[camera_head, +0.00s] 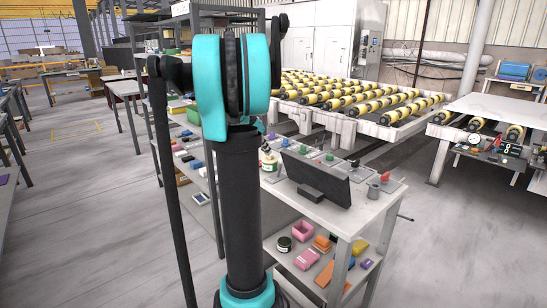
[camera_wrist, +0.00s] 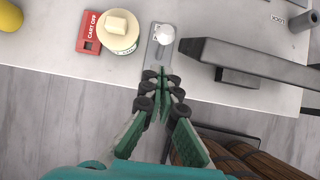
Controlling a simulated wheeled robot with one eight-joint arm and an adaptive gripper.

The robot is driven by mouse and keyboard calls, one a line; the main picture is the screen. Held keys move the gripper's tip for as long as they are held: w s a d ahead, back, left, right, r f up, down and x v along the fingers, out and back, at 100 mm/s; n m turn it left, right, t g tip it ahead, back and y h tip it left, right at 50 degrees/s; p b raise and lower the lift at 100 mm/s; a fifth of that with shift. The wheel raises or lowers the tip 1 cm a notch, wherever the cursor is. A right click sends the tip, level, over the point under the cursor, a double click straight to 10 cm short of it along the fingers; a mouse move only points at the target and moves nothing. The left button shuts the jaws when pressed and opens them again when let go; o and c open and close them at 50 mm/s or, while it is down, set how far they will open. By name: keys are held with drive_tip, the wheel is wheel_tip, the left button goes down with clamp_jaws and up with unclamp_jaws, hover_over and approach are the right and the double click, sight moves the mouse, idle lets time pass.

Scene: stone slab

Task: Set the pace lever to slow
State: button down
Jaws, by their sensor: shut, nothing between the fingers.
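In the wrist view, a lever with a white round knob (camera_wrist: 166,34) stands on a narrow grey plate (camera_wrist: 152,56) near the table edge. The plate's lettering is too small to read, so I cannot tell whether this is the pace lever or how it is set. My gripper (camera_wrist: 162,75) is shut and empty, its fingertips just below the plate in the picture. I cannot tell whether they touch it. In the head view my arm hides the gripper, and I cannot pick out the white-knobbed lever.
Left of the lever are a cream tub (camera_wrist: 119,43) with a pale block (camera_wrist: 116,24) on it and a red CART OFF box (camera_wrist: 87,44). A dark monitor (camera_wrist: 245,64) lies close on the right. Below the white tabletop (camera_head: 345,222) is a shelf of coloured boxes.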

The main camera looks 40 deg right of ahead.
drive_tip(key=v, duration=0.6)
drive_tip(key=shift+r, duration=0.4)
drive_tip(key=shift+s, duration=0.1)
drive_tip(key=s+a+f+m+t+y, duration=0.1)
drive_tip(key=s+a+f+m+y, duration=0.1)
drive_tip(key=s+a+f+m, duration=0.4)
drive_tip(key=s+a+f+m+t+y, duration=0.1)
drive_tip(key=s+a+f+m+y, duration=0.1)
drive_tip(key=s+a+f+m, duration=0.4)
drive_tip(key=s+a+f+m+t+y, duration=0.1)
drive_tip(key=s+a+f+m, duration=0.5)
drive_tip(key=a+f, duration=0.8)
drive_tip(key=s+a+y, duration=0.1)
drive_tip(key=s+a, duration=0.1)
drive_tip(key=a, duration=0.7)
drive_tip(key=shift+m+t, duration=0.4)
